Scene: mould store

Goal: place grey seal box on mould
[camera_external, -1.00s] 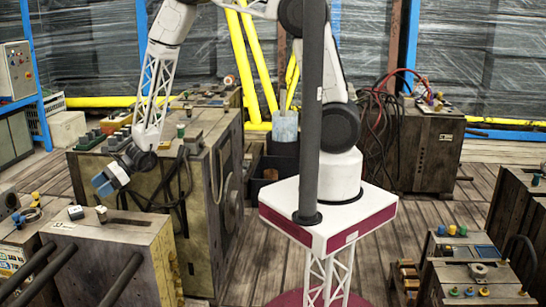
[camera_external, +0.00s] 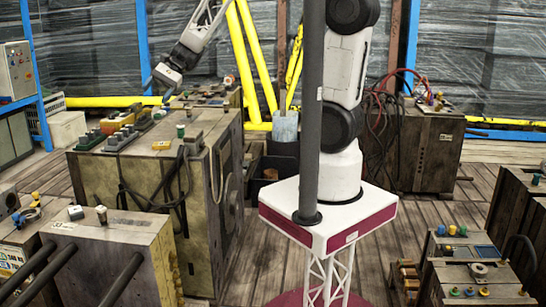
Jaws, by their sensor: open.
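My gripper (camera_external: 158,90) is open and appears empty. It is high at the upper left of the picture, above and behind the large middle mould (camera_external: 150,180), well away from the grey box. Its fingers look bluish and point down.
Green and grey blocks (camera_external: 120,138) and an orange-yellow part (camera_external: 125,121) lie on the middle mould. Dark hoses (camera_external: 180,185) hang down its side. Dark bars (camera_external: 45,270) cross in front at lower left. More moulds stand at right (camera_external: 470,285).

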